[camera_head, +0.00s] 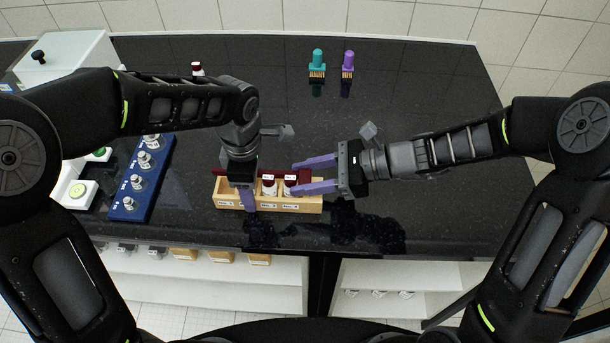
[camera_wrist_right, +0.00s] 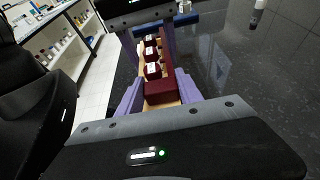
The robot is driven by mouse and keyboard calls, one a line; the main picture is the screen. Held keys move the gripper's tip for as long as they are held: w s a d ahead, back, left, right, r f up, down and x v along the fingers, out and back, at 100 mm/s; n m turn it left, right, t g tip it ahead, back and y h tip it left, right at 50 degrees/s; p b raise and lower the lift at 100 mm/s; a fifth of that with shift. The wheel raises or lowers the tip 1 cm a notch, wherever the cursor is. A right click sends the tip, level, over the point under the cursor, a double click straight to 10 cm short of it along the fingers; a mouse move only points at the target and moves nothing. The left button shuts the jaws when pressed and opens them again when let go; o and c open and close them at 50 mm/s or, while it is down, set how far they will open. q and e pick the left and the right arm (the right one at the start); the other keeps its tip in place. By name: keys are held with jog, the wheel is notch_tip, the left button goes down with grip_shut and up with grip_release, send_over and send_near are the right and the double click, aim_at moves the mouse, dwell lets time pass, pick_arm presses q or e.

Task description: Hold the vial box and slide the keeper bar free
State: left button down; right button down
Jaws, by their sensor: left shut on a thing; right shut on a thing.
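The wooden vial box (camera_head: 290,206) stands on the dark counter, with dark-red-capped vials (camera_head: 269,187) in it. A dark red keeper bar (camera_head: 303,173) runs along the top of the box; its near end (camera_wrist_right: 160,93) shows between purple fingers in the right wrist view. My left gripper (camera_head: 247,200) comes down from above and is shut on the vial box near its left part, hiding some of it. My right gripper (camera_head: 294,177) reaches in level from the right and is shut on the end of the keeper bar.
Teal (camera_head: 317,66) and purple (camera_head: 347,66) handled items stand at the back. The counter right of the box is clear, with its front edge close.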

dwell(0.3)
jog(key=shift+s+d, duration=0.1)
jog(key=shift+d, duration=0.95)
jog(key=c, duration=0.8)
grip_release()
jog(key=shift+a, duration=0.1)
jog(key=shift+o, duration=0.2)
jog(key=shift+r, duration=0.1)
jog(key=w+v, duration=0.1)
jog(key=v, duration=1)
jog(key=shift+s+d, duration=0.45)
jog(key=shift+s, duration=0.05)
